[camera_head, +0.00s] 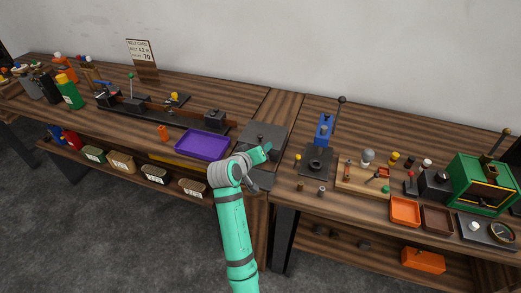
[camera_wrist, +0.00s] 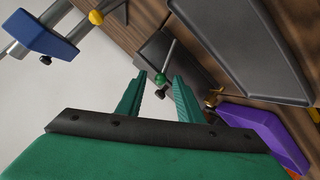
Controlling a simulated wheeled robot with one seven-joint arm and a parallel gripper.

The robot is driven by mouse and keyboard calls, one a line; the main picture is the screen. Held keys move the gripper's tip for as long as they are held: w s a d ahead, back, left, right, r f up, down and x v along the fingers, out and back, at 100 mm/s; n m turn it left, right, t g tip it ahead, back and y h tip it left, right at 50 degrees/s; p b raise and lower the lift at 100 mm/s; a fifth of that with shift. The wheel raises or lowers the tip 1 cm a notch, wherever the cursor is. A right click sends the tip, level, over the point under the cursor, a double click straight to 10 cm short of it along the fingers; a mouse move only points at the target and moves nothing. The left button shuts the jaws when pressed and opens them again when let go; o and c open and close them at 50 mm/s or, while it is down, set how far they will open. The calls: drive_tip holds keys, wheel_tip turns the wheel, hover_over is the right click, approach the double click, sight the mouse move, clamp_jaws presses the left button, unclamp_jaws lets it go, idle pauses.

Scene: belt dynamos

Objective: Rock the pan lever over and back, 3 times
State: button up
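In the wrist view a thin metal lever with a green ball knob (camera_wrist: 160,79) stands by a small dark block (camera_wrist: 165,48) next to a large dark pan (camera_wrist: 238,45); I take it for the pan lever. My gripper (camera_wrist: 159,78) is open, its two green fingers apart. The knob shows in the gap between the fingertips; I cannot tell whether it lies between them or just beyond. In the head view my gripper (camera_head: 267,149) is over the dark grey unit (camera_head: 279,131) on the bench, and it hides the lever there.
A purple tray (camera_head: 202,145) lies just left of the grey unit. A blue device (camera_head: 323,130) with a tall black-knobbed lever stands to the right. A wooden board (camera_head: 350,185) with small parts and an orange tray (camera_head: 405,210) lie farther right. The wall is behind.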

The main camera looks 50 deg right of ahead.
drive_tip(key=shift+a, duration=0.1)
drive_tip(key=v, duration=1)
drive_tip(key=shift+a+r, duration=0.15)
drive_tip(key=shift+a, duration=0.1)
